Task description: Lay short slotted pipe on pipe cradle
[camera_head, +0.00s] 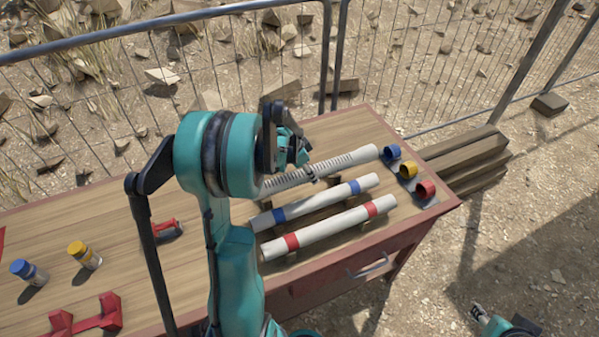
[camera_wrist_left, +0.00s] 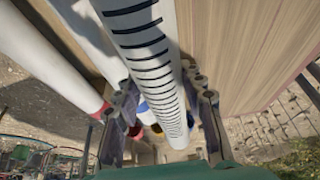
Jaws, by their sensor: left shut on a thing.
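The short slotted pipe (camera_head: 335,164) is white with a row of dark slots. In the head view it lies behind two banded pipes and roughly parallel to them. My left gripper (camera_head: 300,160) is shut on it near its middle. In the left wrist view the slotted pipe (camera_wrist_left: 150,60) runs between the fingers of my left gripper (camera_wrist_left: 165,112). The brown wooden pipe cradle (camera_head: 313,191) shows in part under the pipes. I cannot tell whether the slotted pipe touches it. A part of my right arm (camera_head: 492,322) shows at the bottom right edge; its jaws are unclear.
A blue-banded pipe (camera_head: 318,200) and a red-banded pipe (camera_head: 335,227) lie in front. Blue (camera_head: 391,152), yellow (camera_head: 408,169) and red (camera_head: 425,189) rings stand at the table's right end. Blue-capped (camera_head: 28,270) and yellow-capped (camera_head: 84,254) bottles and a red bracket (camera_head: 88,317) are left.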

